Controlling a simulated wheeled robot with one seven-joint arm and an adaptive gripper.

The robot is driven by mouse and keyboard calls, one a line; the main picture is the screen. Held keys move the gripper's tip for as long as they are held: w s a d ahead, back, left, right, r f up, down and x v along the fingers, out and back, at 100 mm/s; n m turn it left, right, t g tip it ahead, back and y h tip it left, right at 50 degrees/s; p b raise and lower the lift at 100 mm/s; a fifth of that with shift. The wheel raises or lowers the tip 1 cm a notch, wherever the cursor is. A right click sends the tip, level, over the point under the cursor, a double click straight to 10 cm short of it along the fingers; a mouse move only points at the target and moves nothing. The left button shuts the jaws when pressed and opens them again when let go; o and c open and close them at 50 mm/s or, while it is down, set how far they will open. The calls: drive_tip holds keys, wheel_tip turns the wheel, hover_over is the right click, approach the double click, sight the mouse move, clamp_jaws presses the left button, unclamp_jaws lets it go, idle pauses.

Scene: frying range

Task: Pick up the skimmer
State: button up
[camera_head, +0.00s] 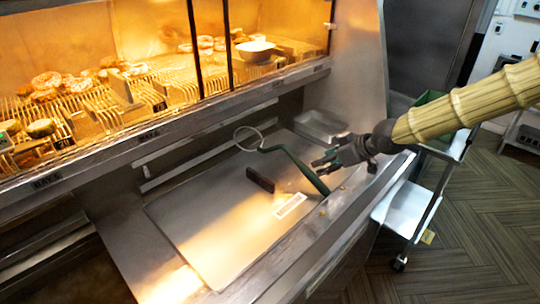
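The skimmer has a thin wire ring (249,138) at its left end and a long dark green handle (303,170) that bends and slopes down to the right. It is over the metal counter (200,225) below the heated display; I cannot tell whether it rests there or is raised. My gripper (322,164) reaches in from the right, with its dark fingers right at the handle's lower half. The fingertips overlap the handle in the picture, so I cannot tell whether they touch it or are closed on it.
A dark brown block (260,180) and a white label (290,205) are on the counter. The lit display case (150,135) with food and a white bowl (255,46) overhangs the back. A metal container (320,125) stands behind my gripper. A cart (405,208) stands at right.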

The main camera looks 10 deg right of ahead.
sight(309, 170)
drive_tip(key=shift+w+a+f, duration=0.15)
drive_tip(key=shift+a+f, duration=0.05)
drive_tip(key=shift+f, duration=0.15)
drive_tip(key=x, duration=0.2)
drive_tip(key=shift+w+f, duration=0.3)
drive_tip(key=shift+f, duration=0.1)
drive_tip(key=shift+w+a+f, duration=0.3)
drive_tip(key=shift+a+f, duration=0.05)
drive_tip(key=shift+f, duration=0.05)
drive_tip(key=shift+p+x, duration=0.75)
drive_tip(key=shift+x, duration=1.75)
drive_tip(key=shift+d, duration=0.1)
clamp_jaws()
